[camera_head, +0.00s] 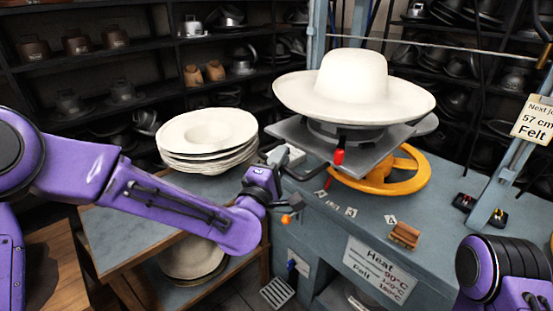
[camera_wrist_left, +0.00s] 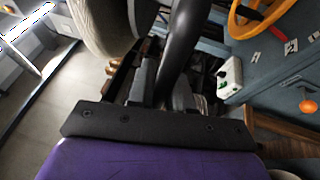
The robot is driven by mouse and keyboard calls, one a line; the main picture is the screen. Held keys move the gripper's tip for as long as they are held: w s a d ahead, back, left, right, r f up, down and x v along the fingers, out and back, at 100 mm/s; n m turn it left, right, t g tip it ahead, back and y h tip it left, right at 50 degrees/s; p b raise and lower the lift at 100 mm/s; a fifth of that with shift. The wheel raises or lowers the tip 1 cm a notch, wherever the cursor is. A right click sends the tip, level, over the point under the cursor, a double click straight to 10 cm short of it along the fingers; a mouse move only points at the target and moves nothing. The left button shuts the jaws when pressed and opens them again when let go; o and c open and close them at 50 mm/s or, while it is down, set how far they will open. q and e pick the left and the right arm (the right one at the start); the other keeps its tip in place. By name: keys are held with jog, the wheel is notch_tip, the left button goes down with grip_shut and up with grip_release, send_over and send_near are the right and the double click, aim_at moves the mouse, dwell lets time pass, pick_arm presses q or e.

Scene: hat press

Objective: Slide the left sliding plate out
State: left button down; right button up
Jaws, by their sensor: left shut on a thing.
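The left sliding plate (camera_head: 290,134) is a flat grey metal plate under the cream felt hat (camera_head: 352,92) on the press. A black curved bar handle (camera_head: 305,175) comes off its near left side. My left gripper (camera_head: 277,163) is at that handle, left of the press. In the left wrist view the gripper's fingers (camera_wrist_left: 163,85) are closed around the dark handle bar (camera_wrist_left: 185,40). The fingertips are partly hidden by the bar. My right arm shows at the lower right of the head view, but its gripper is out of the picture.
A stack of cream felt hats (camera_head: 207,135) stands on the side table (camera_head: 125,235), left of the press. An orange handwheel (camera_head: 390,178) and a red-tipped lever (camera_head: 339,157) sit near the plate. A wooden block (camera_head: 404,235) lies on the bench. Shelves of hat forms line the back.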

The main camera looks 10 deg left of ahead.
pick_arm(q)
jog(key=shift+f, duration=0.1)
jog(key=c, duration=1.1)
grip_release()
jog(key=shift+s+a, duration=0.2)
jog(key=shift+s, duration=0.15)
jog(key=b+v, duration=0.1)
jog(key=v, duration=0.9)
jog(key=shift+s, duration=0.1)
